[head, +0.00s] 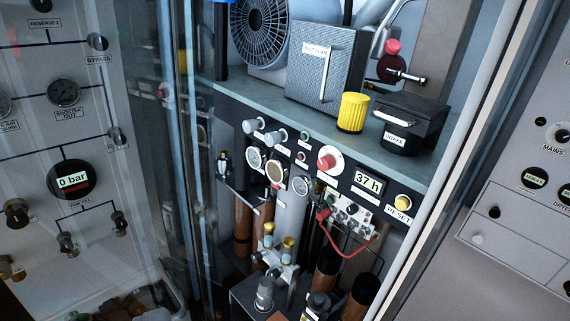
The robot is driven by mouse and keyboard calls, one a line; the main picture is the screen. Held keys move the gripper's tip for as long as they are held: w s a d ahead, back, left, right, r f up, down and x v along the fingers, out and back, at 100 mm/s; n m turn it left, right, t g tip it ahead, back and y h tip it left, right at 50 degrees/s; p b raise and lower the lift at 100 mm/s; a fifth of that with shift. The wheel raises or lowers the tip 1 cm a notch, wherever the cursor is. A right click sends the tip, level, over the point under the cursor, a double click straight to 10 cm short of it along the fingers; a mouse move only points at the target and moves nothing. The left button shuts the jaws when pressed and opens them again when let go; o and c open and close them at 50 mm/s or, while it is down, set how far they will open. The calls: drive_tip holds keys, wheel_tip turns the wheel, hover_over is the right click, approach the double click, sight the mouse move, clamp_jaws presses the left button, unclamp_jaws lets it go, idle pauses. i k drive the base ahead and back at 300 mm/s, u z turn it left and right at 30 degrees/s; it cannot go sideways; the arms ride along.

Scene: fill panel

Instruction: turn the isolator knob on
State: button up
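No label in view reads "isolator". On the right panel, a round black knob (562,136) sits above the label MAINS, partly cut by the picture edge; its exact setting is too small to read. In the middle cabinet, a red knob (326,162) sits on a round white plate on the dark control strip. I cannot tell which of these, if either, is the isolator knob. My gripper does not show in this view.
A grey frame post (470,145) stands between the cabinet and right panel. The cabinet shelf holds a grey box (318,75), a yellow ribbed cap (352,112) and a black intake canister (409,118). Gauges and a red cable (349,250) lie below. A gauge panel (45,135) stands left.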

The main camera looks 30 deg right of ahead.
sight(327, 162)
drive_tip(key=u, duration=1.1)
drive_tip(key=k, duration=0.95)
drive_tip(key=z, duration=1.5)
drive_tip(key=i, duration=1)
drive_tip(key=u, duration=0.05)
